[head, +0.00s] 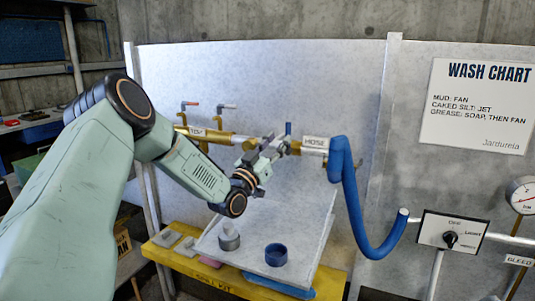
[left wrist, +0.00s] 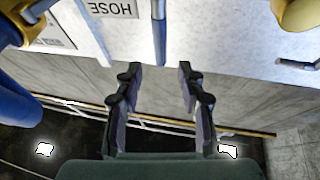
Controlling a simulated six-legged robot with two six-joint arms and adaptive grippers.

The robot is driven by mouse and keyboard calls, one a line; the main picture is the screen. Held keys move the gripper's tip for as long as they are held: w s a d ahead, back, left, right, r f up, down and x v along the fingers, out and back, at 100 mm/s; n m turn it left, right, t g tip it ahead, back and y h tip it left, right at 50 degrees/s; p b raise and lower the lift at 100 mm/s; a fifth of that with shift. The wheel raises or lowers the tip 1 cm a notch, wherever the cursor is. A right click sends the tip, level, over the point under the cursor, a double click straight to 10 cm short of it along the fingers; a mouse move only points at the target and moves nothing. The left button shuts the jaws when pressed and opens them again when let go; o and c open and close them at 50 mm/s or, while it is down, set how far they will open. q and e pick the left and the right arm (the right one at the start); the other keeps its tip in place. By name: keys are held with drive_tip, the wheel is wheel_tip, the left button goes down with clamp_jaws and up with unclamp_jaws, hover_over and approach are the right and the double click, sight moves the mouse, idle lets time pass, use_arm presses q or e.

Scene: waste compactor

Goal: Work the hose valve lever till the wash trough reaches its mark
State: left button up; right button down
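The hose valve lever (head: 288,128) is a short blue upright handle on the brass pipe, beside the HOSE label (head: 315,143). In the left wrist view the lever (left wrist: 159,30) is a grey-blue bar in line with the gap between my fingers, beyond their tips. My left gripper (head: 272,148) is at the pipe just left of the lever; its fingers (left wrist: 160,72) are apart with nothing between them. Whether it touches the lever I cannot tell. A pale tray (head: 312,232), possibly the wash trough, lies below; no mark or water level is readable. My right gripper is not seen.
A blue hose (head: 350,190) hangs right of the valve. A blue cup (head: 276,254) and a grey cup (head: 229,238) stand on the tray, above a yellow bench (head: 185,262). A selector panel (head: 452,232) and gauge (head: 522,195) are at right. Two small taps (head: 190,104) rise at left.

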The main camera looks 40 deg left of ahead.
use_arm(q)
drive_tip(key=shift+v, duration=2.55)
drive_tip(key=shift+w, duration=0.1)
